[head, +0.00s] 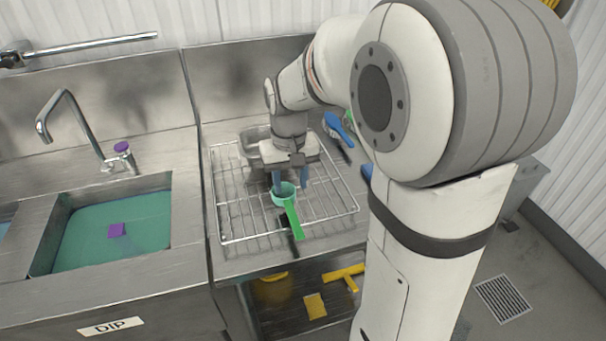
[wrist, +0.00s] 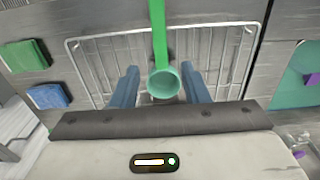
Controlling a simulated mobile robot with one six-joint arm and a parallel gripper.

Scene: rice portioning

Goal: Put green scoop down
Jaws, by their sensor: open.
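The green scoop (head: 291,213) has a pale green cup and a bright green handle. In the head view it is on the wire rack (head: 223,212), its handle pointing toward the front edge of the counter. In the wrist view the scoop cup (wrist: 164,84) is between the two blue fingers of my gripper (wrist: 161,82), with a visible gap on each side. My gripper is open, and it also shows just behind the cup in the head view (head: 289,178). I cannot tell exactly how the cup touches the rack.
A blue utensil (head: 338,128) lies behind the rack at right. A sink with teal water (head: 100,250) is on the left. Green (wrist: 24,55) and blue (wrist: 48,96) blocks show in the wrist view.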

